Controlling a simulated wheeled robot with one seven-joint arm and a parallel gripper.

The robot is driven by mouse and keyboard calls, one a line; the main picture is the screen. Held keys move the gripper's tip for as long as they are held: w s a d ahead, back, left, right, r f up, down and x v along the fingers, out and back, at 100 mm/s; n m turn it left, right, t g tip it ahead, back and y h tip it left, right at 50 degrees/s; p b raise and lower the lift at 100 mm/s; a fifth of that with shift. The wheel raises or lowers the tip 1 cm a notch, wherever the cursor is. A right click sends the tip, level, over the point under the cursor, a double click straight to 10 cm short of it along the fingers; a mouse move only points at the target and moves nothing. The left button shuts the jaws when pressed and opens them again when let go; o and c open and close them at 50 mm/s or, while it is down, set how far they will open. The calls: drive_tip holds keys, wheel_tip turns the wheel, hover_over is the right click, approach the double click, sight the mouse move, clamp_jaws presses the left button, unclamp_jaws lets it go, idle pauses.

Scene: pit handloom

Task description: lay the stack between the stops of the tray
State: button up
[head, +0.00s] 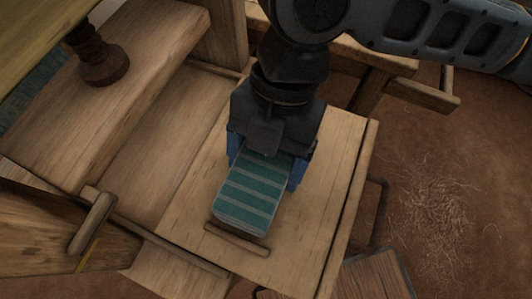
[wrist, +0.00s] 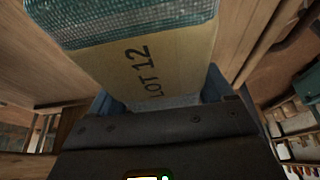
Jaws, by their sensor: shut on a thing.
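The stack (head: 250,192) is a block of folded teal cloth with pale stripes. In the wrist view the stack (wrist: 140,22) shows a tan band printed "LOT 12". My gripper (head: 266,167) points down with its blue fingers on both sides of the stack, shut on it. The tray (head: 190,205) is a pale wooden board under the stack. One stop, a short wooden bar (head: 237,243), lies on the tray just in front of the stack's near end. My gripper hides the tray behind the stack. I cannot tell whether the stack touches the tray.
A wooden bench (head: 110,105) with a dark turned wooden piece (head: 102,62) stands at left. A peg-like wooden bar (head: 93,222) is at lower left. Dark wooden boxes (head: 375,278) sit at lower right. Earth floor with loose fibres (head: 432,215) lies right of the tray.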

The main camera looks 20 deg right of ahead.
drive_tip(key=o, duration=1)
drive_tip(key=shift+f, duration=0.1)
drive_tip(key=shift+o, duration=0.2)
drive_tip(key=p+v, duration=0.2)
drive_tip(key=v, duration=1)
